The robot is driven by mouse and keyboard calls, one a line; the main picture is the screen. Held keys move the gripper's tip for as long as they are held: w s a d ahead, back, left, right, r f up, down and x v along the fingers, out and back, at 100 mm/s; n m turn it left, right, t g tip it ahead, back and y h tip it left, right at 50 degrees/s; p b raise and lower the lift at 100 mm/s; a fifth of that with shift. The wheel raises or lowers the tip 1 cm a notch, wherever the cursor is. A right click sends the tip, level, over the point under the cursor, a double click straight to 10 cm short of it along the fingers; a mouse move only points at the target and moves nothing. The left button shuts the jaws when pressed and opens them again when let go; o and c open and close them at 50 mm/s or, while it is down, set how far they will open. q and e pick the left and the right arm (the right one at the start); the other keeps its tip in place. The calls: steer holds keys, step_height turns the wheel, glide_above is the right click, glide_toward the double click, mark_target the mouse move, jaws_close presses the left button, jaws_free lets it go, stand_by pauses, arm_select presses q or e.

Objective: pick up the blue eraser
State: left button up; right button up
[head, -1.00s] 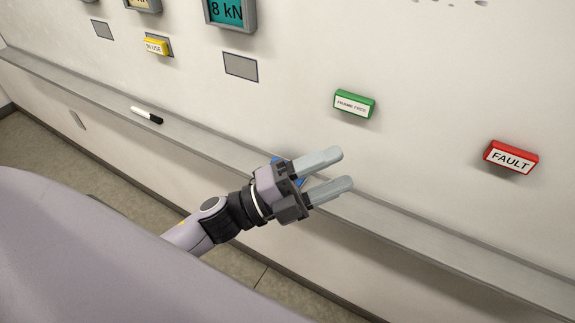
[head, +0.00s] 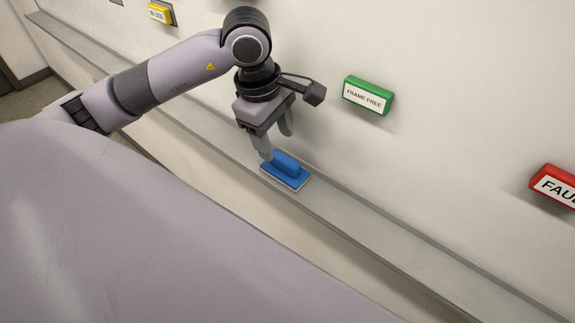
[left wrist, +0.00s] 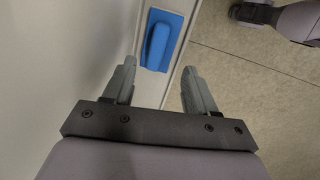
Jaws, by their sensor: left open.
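The blue eraser (head: 288,172) lies on the grey ledge (head: 370,233) along the wall, with its raised blue grip on top and a pale edge below. My left gripper (head: 276,146) is open, pointing down, just above and to the left of the eraser in the head view. In the left wrist view the eraser (left wrist: 161,40) lies beyond the open fingertips (left wrist: 158,70), roughly in line with the gap between them. Nothing is between the fingers. My right gripper is not in view.
A green "FRAME FREE" block (head: 367,95) and a red "FAULT" block (head: 556,186) are on the white wall, with a yellow block (head: 160,13) at upper left. The ledge to the right of the eraser is clear.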

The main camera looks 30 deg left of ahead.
mark_target(284, 159)
arm_select(q)
steer(key=f, duration=0.3)
steer(key=w+d+f, duration=0.1)
steer(key=f, duration=0.1)
steer(key=shift+w+f+p, duration=0.1)
steer(key=shift+f+p, duration=0.2)
steer(key=shift+f, duration=0.05)
jaws_close()
